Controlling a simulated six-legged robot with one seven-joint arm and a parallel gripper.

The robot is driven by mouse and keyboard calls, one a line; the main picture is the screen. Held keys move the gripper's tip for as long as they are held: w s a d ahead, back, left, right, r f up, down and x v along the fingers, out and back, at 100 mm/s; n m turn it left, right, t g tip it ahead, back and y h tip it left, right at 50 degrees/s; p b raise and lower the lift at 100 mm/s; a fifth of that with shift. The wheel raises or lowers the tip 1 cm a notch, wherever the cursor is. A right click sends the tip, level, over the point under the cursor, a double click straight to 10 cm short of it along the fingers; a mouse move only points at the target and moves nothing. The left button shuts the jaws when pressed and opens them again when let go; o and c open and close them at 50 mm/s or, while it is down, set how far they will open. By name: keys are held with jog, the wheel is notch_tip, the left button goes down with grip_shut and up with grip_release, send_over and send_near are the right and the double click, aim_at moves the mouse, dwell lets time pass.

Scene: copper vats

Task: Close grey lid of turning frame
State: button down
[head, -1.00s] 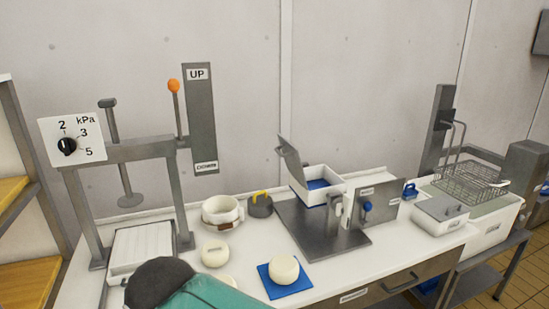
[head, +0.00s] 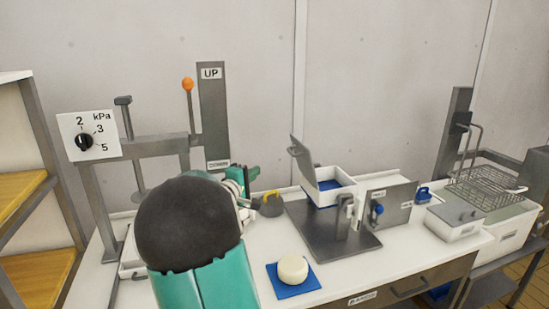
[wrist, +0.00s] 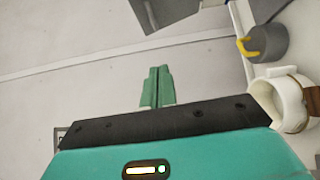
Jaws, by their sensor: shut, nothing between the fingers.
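The turning frame (head: 330,236) stands on the white table, a dark metal base with a white box (head: 338,193) held in it and blue inside the box. Its grey lid (head: 304,163) is hinged at the box's left side and stands open, tilted up with a handle near its top. My gripper (head: 247,177) is left of the lid, above the table near the press, and apart from the frame. In the wrist view my green fingers (wrist: 157,87) are together with nothing between them. The turning frame is not clearly seen in the wrist view.
A grey weight with a yellow handle (head: 270,205) stands between my gripper and the frame. A cheese on a blue mat (head: 292,291) lies in front. A lever press (head: 140,150) is at left.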

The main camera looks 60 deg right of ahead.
jog(key=s+d+r, duration=0.1)
jog(key=s+d, duration=0.2)
jog(key=d, duration=1)
jog(key=shift+d, duration=0.25)
jog(key=shift+s+d, duration=0.1)
jog(key=shift+s, duration=0.05)
